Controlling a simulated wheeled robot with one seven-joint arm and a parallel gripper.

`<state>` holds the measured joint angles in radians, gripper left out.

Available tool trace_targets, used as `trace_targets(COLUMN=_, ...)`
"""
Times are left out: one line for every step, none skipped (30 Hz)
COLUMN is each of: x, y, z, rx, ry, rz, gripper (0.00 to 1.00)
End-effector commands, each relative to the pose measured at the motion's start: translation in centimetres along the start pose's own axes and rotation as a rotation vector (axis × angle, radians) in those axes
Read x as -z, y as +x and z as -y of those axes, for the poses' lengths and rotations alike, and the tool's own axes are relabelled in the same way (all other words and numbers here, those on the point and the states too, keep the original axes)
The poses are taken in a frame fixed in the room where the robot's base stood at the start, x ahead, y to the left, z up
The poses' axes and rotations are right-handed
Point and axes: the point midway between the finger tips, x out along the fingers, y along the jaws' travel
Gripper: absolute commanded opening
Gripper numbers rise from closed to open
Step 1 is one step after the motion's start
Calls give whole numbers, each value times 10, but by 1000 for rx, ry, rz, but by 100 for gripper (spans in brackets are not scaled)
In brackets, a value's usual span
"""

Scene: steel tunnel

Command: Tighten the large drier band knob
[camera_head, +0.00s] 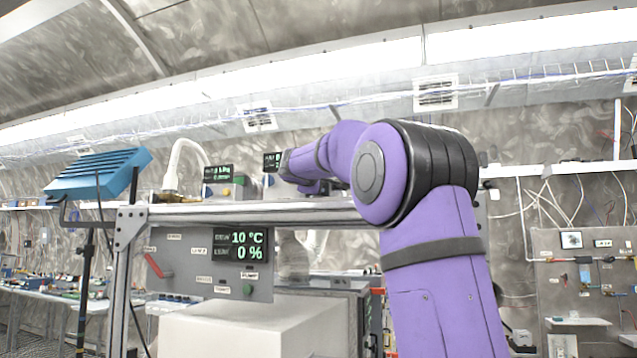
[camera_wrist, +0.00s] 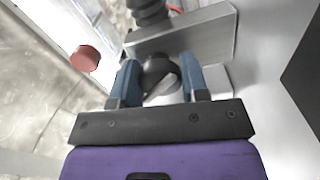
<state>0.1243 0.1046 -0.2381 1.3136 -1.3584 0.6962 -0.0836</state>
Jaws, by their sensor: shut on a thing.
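In the wrist view my gripper (camera_wrist: 160,68) has its two blue-grey fingers on either side of a dark, rounded knob, the large drier band knob (camera_wrist: 158,76), and is shut on it. The knob sits in front of a grey metal block (camera_wrist: 205,32), with a dark ribbed part (camera_wrist: 148,12) beyond. The fingers hide the knob's sides, and its turn angle cannot be read. In the head view my purple arm reaches left over the metal frame; the fingers and the knob are not visible there.
A red round knob (camera_wrist: 85,58) is left of the fingers in the wrist view. In the head view, a metal frame rail (camera_head: 250,213) runs below my arm, with a panel display (camera_head: 240,246) reading 10 °C and 0 %. A white box (camera_head: 250,328) stands below.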

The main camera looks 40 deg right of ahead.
Motion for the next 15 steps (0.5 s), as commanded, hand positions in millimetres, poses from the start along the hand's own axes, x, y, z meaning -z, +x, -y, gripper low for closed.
trace_targets(x=0, y=0, z=2, rx=3, ry=-1, rz=2, gripper=17)
trace_targets(x=0, y=0, z=2, rx=4, ry=-2, rz=2, gripper=17)
trace_targets(x=0, y=0, z=2, rx=3, ry=-2, rz=2, gripper=48)
trace_targets(x=0, y=0, z=2, rx=3, ry=-2, rz=2, gripper=55)
trace_targets(x=0, y=0, z=2, rx=3, ry=-2, rz=2, gripper=62)
trace_targets(x=0, y=0, z=2, rx=3, ry=-2, rz=1, gripper=67)
trace_targets(x=0, y=0, z=2, rx=2, ry=-1, rz=1, gripper=67)
trace_targets(x=0, y=0, z=1, rx=2, ry=-1, rz=1, gripper=67)
trace_targets(x=0, y=0, z=1, rx=2, ry=-1, rz=1, gripper=67)
trace_targets(x=0, y=0, z=1, rx=2, ry=-1, rz=1, gripper=67)
trace_targets(x=0, y=0, z=1, rx=2, ry=-1, rz=1, gripper=67)
trace_targets(x=0, y=0, z=1, rx=2, ry=-1, rz=1, gripper=67)
trace_targets(x=0, y=0, z=1, rx=2, ry=-1, rz=1, gripper=67)
trace_targets(x=0, y=0, z=1, rx=1, ry=-1, rz=0, gripper=67)
trace_targets(x=0, y=-2, z=1, rx=2, ry=-1, rz=0, gripper=67)
